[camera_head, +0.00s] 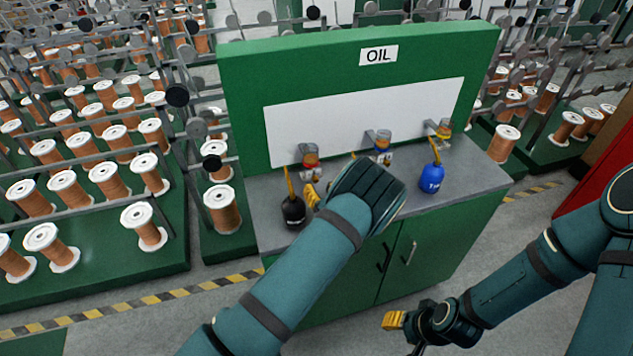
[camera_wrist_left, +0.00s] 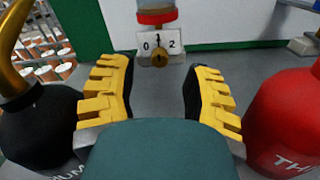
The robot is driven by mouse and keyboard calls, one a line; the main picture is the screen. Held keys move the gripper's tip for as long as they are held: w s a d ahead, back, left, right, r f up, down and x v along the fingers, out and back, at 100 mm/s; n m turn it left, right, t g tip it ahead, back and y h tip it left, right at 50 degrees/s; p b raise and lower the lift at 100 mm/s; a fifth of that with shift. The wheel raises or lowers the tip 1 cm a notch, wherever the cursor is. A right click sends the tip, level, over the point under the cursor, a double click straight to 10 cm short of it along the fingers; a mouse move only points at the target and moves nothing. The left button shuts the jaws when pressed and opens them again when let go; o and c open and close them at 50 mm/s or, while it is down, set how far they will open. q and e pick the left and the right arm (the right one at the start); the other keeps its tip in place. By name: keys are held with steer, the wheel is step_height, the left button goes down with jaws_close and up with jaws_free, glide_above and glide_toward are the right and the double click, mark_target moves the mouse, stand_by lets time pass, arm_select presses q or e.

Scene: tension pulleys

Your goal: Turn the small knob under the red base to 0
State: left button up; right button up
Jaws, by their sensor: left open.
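The dispenser with the red base (camera_head: 310,162) is the leftmost of three on the green oil cabinet. In the left wrist view its red base (camera_wrist_left: 157,16) is at the top. Under it is a white plate (camera_wrist_left: 147,40) marked 0, 1, 2, with a small brass knob (camera_wrist_left: 159,59) in front. The knob's exact setting is hard to read. My left gripper (camera_head: 312,196) is open, and in its wrist view its yellow fingers (camera_wrist_left: 157,84) spread either side below the knob, not visibly touching it. My right gripper (camera_head: 394,320) is low in front of the cabinet, its jaws unclear.
A black can (camera_head: 293,213) stands left of my left gripper, and a red can (camera_wrist_left: 288,125) stands close on its right. A blue can (camera_head: 432,180) is farther right. Dispensers with blue (camera_head: 383,146) and yellow (camera_head: 443,130) bases stand on the same grey counter (camera_head: 480,180).

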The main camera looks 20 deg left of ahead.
mark_target(317, 181)
arm_select(q)
steer(key=shift+x, duration=1.85)
steer(key=shift+c, duration=0.4)
jaws_close()
